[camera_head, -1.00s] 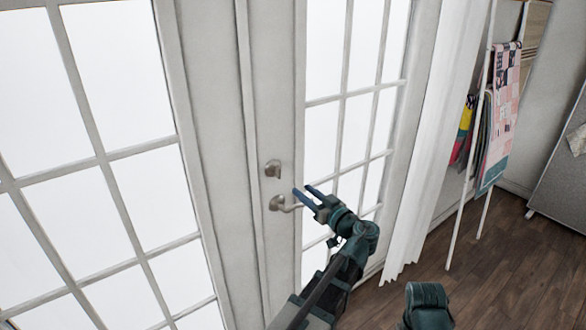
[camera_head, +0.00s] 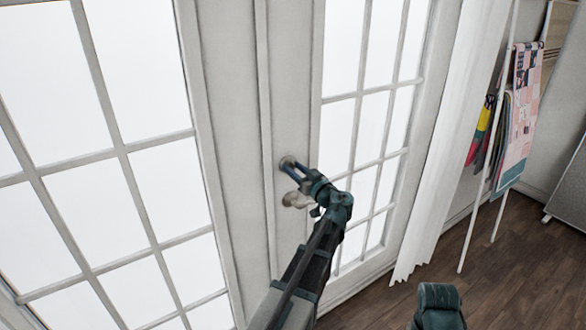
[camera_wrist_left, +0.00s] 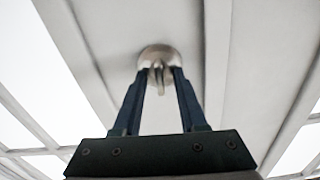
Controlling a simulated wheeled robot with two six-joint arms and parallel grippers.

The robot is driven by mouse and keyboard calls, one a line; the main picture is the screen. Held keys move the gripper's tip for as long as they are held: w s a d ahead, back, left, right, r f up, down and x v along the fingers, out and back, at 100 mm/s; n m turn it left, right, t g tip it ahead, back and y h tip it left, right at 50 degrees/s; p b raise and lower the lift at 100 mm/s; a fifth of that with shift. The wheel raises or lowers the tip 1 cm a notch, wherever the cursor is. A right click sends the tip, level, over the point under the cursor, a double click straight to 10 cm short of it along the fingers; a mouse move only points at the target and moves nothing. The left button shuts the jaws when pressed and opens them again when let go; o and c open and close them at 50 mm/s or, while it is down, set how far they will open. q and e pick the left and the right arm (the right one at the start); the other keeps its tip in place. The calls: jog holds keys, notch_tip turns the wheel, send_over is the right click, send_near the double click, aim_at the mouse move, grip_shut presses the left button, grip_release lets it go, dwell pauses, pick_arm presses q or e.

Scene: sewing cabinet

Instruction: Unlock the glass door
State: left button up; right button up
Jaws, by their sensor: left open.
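The glass door (camera_head: 293,90) has a white frame with many panes and looks closed. A round metal lock (camera_head: 287,162) with a thumb-turn is on its white stile, above a metal lever handle (camera_head: 296,200). My left gripper (camera_head: 291,168) is at the lock, partly covering it in the head view. In the left wrist view the lock (camera_wrist_left: 160,54) lies straight ahead, its thumb-turn between the open fingertips (camera_wrist_left: 158,75). I cannot tell whether the fingers touch it. My right gripper is not in view.
A white curtain (camera_head: 450,140) hangs to the right of the door. Beyond it stands a white rack (camera_head: 487,150) with a pink patchwork cloth (camera_head: 522,110). The wooden floor (camera_head: 510,260) in front is clear.

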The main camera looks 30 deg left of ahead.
pick_arm(q)
jog(key=shift+w+a, duration=0.2)
jog(key=shift+a, duration=0.2)
grip_shut()
